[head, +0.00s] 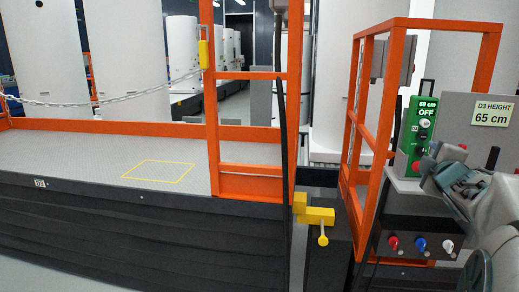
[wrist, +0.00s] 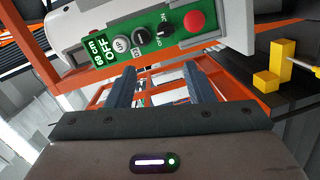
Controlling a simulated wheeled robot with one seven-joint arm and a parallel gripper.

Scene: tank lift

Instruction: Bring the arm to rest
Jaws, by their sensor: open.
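My gripper (wrist: 159,70) is open and empty in the wrist view, its two dark fingers apart. Beyond the fingertips is a green control panel (wrist: 150,36) with a display ending in "cm" and "OFF", dark knobs and a red button. In the head view my gripper (head: 455,172) is at the right, in front of the grey console, and part of my arm hides the console there. The green panel (head: 422,130) also shows just left of it. I cannot tell from these views whether the fingers touch anything.
A sign (head: 492,114) reads "D3 HEIGHT 65 cm". Red, blue and white knobs (head: 420,245) sit below. An orange frame (head: 398,110) stands left of the console. A yellow latch (head: 316,215) is beside the lift platform (head: 80,155), whose marked yellow rectangle is empty. White tanks stand behind.

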